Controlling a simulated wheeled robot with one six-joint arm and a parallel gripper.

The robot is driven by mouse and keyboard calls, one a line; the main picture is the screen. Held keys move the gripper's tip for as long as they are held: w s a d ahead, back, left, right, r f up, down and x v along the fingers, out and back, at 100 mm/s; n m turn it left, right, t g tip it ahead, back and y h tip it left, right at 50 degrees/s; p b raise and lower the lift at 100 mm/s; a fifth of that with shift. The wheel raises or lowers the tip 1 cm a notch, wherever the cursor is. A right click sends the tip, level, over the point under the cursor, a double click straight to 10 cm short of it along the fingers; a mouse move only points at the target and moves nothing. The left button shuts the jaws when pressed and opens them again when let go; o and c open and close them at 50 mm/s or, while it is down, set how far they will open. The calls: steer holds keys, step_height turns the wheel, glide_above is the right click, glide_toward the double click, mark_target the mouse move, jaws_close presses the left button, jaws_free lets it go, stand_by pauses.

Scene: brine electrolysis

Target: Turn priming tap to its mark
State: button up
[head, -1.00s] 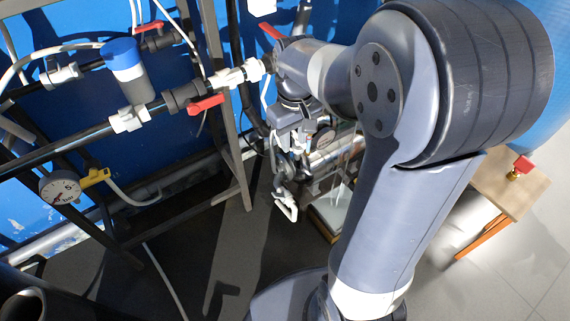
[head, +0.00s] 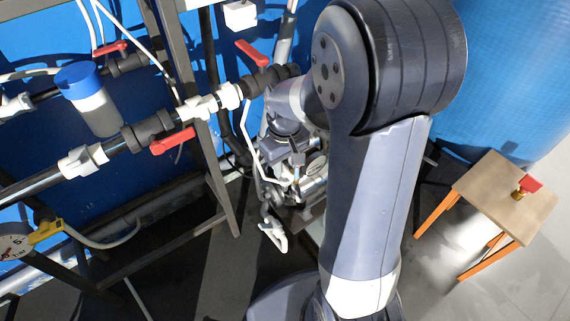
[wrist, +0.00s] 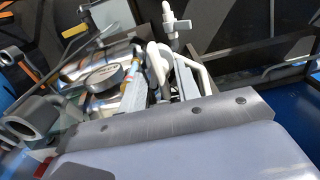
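Several red lever handles show on the pipework in the head view: one (head: 172,141) on the near pipe, one (head: 251,53) near my wrist, and one (head: 110,48) further back. I cannot tell which is the priming tap, and no mark can be made out. A white tap-like fitting (wrist: 172,24) stands upright above the steel pump (wrist: 98,62) in the wrist view. My gripper (head: 290,150) hangs beside the metal frame, over the pump area. Its fingers blend into the clutter, so their opening cannot be told.
A round gauge (head: 14,243) sits at the lower left. A blue-capped filter (head: 90,98) is on the pipework. A wooden stool (head: 480,195) bearing a red-handled brass valve (head: 527,186) stands at right. A grey frame post (head: 205,150) is close to my arm.

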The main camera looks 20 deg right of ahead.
jaws_close()
stand_by(0.5)
steer(key=m+p, duration=0.1)
steer(key=m, duration=0.1)
steer(key=shift+r+m, duration=0.1)
steer(key=shift+m, duration=0.3)
steer(key=m+p, duration=0.1)
steer(key=m, duration=0.2)
steer(key=shift+m+p, duration=0.3)
steer(key=shift+p, duration=0.05)
steer(key=m+p, duration=0.1)
steer(key=m, duration=0.5)
steer(key=shift+p, duration=0.3)
steer(key=m+p, duration=0.1)
steer(key=m, duration=0.4)
steer(key=shift+m, duration=0.3)
